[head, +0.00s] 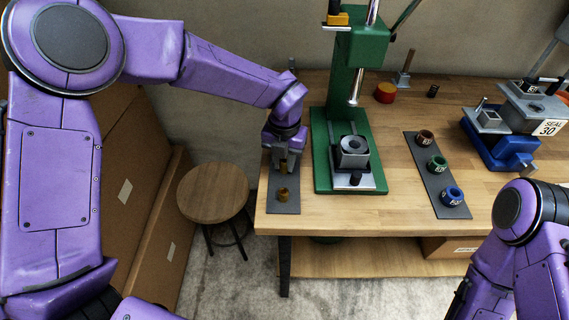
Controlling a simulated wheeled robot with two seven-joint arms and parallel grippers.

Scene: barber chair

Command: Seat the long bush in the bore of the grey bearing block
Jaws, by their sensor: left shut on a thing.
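My left gripper (283,166) points down over the far part of a dark mat at the table's left end. It is shut on a brass piece, which I take to be the long bush (284,164); the fingers hide most of it. A shorter brass bush (282,195) stands on the mat in front of the gripper. The grey bearing block (352,160), its bore facing up, sits on the base of the green press, to the right of the gripper and apart from it. My right arm shows at the lower right; its gripper is out of view.
The green press (342,82) has its ram above the block. A second dark mat (434,170) holds a brown, a green and a blue ring. A blue fixture (503,153) stands at the right. A round stool (212,190) stands left of the wooden table (330,224).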

